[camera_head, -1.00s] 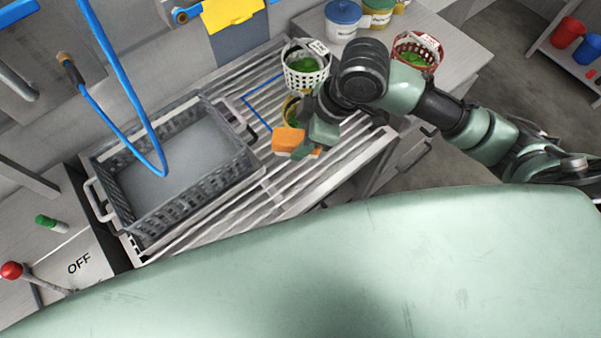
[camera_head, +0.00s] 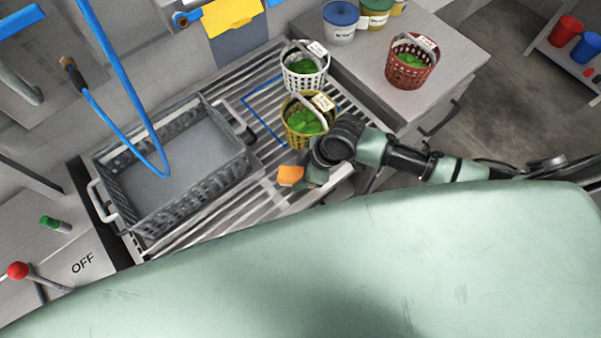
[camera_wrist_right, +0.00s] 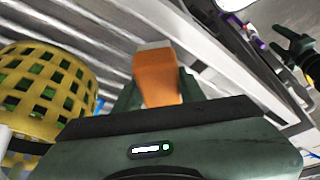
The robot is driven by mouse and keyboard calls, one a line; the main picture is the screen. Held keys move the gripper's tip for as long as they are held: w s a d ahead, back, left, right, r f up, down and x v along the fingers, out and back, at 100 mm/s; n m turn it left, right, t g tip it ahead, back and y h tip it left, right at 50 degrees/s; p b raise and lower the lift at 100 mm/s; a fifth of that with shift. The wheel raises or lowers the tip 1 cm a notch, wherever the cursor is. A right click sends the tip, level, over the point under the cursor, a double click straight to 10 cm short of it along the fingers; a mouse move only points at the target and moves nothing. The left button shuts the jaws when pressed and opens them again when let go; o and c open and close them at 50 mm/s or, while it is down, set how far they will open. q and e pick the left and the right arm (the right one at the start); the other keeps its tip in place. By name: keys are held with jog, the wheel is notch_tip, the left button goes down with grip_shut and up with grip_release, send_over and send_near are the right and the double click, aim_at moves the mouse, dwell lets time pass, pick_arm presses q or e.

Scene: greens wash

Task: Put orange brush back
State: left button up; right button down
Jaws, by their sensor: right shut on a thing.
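The orange brush (camera_head: 290,176) is held in my right gripper (camera_head: 305,177), low over the slatted drainboard (camera_head: 200,212) near its front right side. In the right wrist view the orange block of the brush (camera_wrist_right: 157,75) sits between the dark green fingers (camera_wrist_right: 160,92), which are shut on it. I cannot tell whether the brush touches the slats. My left gripper is not in view.
A yellow basket of greens (camera_head: 303,121) stands just behind the right gripper, with a white basket (camera_head: 304,68) behind it. A red basket (camera_head: 411,64) stands on the right counter. A grey crate (camera_head: 175,165) fills the left of the drainboard. A blue hose (camera_head: 140,100) hangs over it.

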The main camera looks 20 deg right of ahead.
jog(key=shift+f, duration=0.15)
jog(key=c, duration=0.9)
grip_release()
jog(key=shift+o, duration=0.2)
jog(key=shift+d+r, duration=0.1)
jog(key=shift+r, duration=0.25)
jog(key=b+v, duration=0.1)
jog(key=v, duration=1)
jog(key=shift+r, duration=0.35)
jog(key=shift+s, duration=0.1)
